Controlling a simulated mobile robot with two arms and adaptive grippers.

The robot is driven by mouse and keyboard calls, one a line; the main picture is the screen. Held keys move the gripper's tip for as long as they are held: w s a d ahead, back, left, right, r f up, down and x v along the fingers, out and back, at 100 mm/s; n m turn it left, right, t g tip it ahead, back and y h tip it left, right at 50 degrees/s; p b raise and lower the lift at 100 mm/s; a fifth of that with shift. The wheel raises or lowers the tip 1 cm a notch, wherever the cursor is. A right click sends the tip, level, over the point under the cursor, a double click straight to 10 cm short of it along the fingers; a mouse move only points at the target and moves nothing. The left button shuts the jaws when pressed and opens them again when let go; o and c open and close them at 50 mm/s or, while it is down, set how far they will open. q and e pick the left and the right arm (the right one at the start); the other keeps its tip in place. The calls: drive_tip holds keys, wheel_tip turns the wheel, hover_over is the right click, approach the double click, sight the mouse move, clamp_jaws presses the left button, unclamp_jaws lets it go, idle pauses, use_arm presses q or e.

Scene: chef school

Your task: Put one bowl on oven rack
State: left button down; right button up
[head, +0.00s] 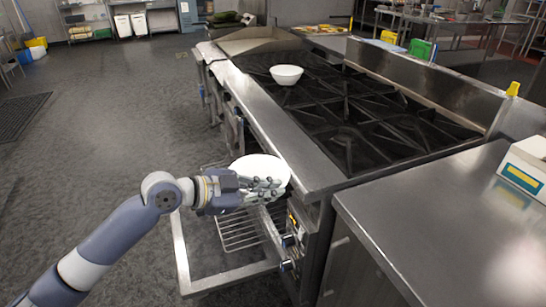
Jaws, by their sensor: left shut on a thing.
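My left gripper (265,190) is shut on a white bowl (262,167) in the head view. The bowl is held beside the front edge of the stove (285,135), above the open oven. The oven door (186,262) is folded down, and a wire oven rack (238,236) shows below the gripper. The bowl and hand hide part of the rack. A second white bowl (286,75) stands on the stove's black grates, toward the far end. My right gripper is not in view.
A steel counter (430,225) stands at the right, with a white and yellow box (524,168) on it. The stove front has knobs (288,241) close to the gripper.

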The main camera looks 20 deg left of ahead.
use_arm(q)
drive_tip(key=s+d+f+m+g+h, duration=0.1)
drive_tip(key=s+d+m+g+h, duration=0.1)
drive_tip(key=s, duration=1)
drive_tip(key=shift+d+f+m+h, duration=0.4)
drive_tip(key=shift+d+m, duration=0.2)
drive_tip(key=shift+f, duration=0.2)
drive_tip(key=shift+f, duration=0.1)
